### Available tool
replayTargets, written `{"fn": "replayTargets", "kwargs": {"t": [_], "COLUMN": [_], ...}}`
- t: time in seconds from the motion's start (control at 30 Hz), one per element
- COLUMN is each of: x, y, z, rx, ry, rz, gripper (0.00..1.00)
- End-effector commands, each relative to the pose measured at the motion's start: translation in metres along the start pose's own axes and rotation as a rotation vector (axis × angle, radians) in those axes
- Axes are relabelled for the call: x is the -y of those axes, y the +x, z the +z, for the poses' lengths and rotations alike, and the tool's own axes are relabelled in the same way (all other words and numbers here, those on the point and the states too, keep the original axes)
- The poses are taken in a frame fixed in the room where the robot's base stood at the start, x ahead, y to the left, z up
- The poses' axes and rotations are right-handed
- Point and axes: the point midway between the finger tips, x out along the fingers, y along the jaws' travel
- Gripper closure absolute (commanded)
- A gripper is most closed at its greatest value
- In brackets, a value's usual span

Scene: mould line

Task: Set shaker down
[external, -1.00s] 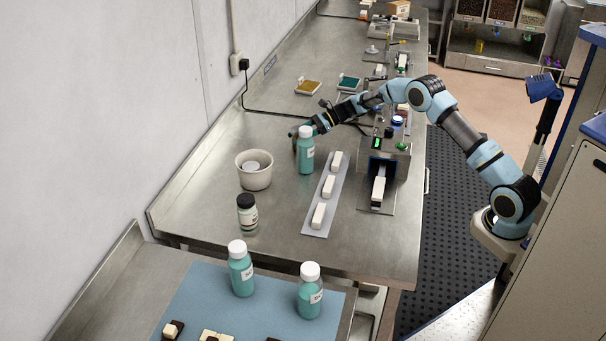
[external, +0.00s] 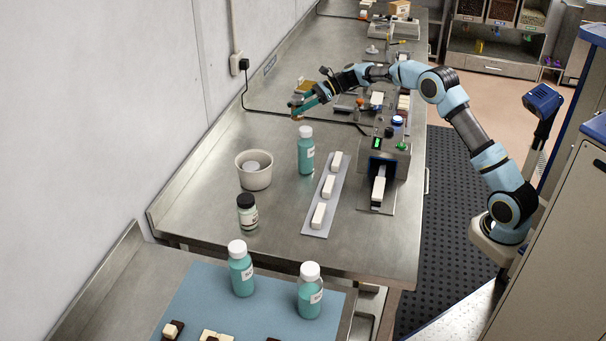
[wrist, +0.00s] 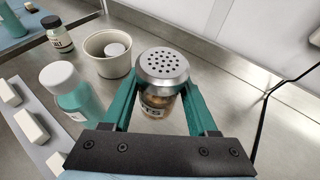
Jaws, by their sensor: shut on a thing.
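The shaker, a clear jar with a perforated metal lid (wrist: 163,68) and brownish contents, stands between my gripper's green fingers in the wrist view. Its label is partly hidden, with "TS" readable. My gripper (wrist: 163,108) is shut on its sides, just below the lid. In the external view, my gripper (external: 304,101) is beyond a teal bottle with a white cap (external: 306,152), at the far end of the clear steel area. The shaker is small and hard to make out there. The frames do not clearly show the gap between its base and the bench.
A white pot (external: 254,170) and a dark-capped jar (external: 247,213) stand left of the teal bottle. A grey strip with white blocks (external: 325,190) and a machine (external: 388,158) lie to the right. Bare steel bench (external: 215,175) is free near the wall.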

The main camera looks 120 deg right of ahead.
Motion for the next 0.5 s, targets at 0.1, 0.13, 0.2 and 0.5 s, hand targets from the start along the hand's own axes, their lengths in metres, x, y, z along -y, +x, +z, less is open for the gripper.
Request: {"fn": "replayTargets", "kwargs": {"t": [0.1, 0.13, 0.2, 0.5], "x": [0.000, 0.000, 0.000, -0.014], "y": [-0.011, -0.013, -0.018, -0.030], "z": [0.026, 0.032, 0.045, 0.082], "rx": [0.003, 0.002, 0.003, 0.001], "ry": [-0.005, -0.006, -0.006, -0.010], "rz": [-0.002, -0.002, -0.002, 0.028], "gripper": [1.00, 1.00, 1.00, 1.00]}}
